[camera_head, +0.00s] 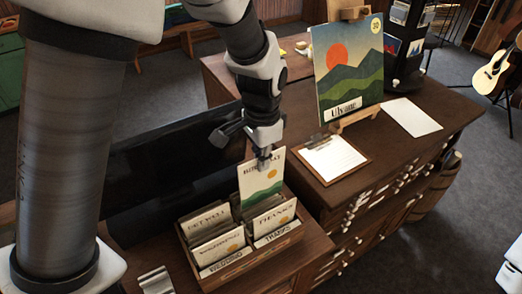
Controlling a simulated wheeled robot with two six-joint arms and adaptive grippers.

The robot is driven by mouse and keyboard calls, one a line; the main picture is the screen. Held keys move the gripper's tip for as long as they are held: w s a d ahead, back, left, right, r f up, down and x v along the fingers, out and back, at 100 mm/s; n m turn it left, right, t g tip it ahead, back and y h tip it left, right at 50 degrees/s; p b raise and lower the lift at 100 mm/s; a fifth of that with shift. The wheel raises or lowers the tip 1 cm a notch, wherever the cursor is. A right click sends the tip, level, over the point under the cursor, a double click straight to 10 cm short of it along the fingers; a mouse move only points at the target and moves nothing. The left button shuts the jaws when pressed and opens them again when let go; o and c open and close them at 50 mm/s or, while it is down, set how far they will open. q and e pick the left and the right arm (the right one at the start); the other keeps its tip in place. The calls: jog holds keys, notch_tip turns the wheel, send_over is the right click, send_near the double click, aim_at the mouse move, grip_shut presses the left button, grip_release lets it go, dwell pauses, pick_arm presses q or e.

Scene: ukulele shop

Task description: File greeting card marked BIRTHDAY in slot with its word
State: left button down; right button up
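My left gripper (264,163) points down and is shut on the top edge of a greeting card (260,186). The card is upright, with an orange sun, green hills and a partly covered word that looks like BIRTHDAY. It is over the back right part of a wooden card box (263,258). Its lower edge is behind other cards, so I cannot tell whether it is inside a slot. GET WELL cards (208,218) stand back left and THANKS cards (274,218) front right. The front rim reads WEDDING and THANKS. My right gripper is not in view.
A clipboard (332,158) and a blank white sheet (411,117) lie on the wooden counter to the right. A landscape picture (347,68) stands on an easel behind them. A dark screen-like panel (170,165) is left of the box. A small metal rack (155,281) is front left.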

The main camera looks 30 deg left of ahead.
aim_at(260, 187)
pick_arm(q)
jog(key=f, duration=0.1)
jog(key=f+b, duration=0.1)
jog(key=f, duration=0.2)
jog(key=shift+s+a+f, duration=0.2)
jog(key=shift+a, duration=0.1)
jog(key=shift+w+f+b, duration=0.25)
jog(key=shift+f+b, duration=0.2)
jog(key=shift+f, duration=0.15)
jog(key=shift+w+f+b, duration=0.2)
jog(key=shift+f+b, duration=0.2)
jog(key=shift+f, duration=0.2)
jog(key=shift+s+f+b, duration=0.3)
jog(key=shift+f+b, duration=0.35)
jog(key=shift+f, duration=0.3)
jog(key=shift+w+f+b, duration=0.15)
jog(key=shift+f+b, duration=0.3)
jog(key=shift+f, duration=0.45)
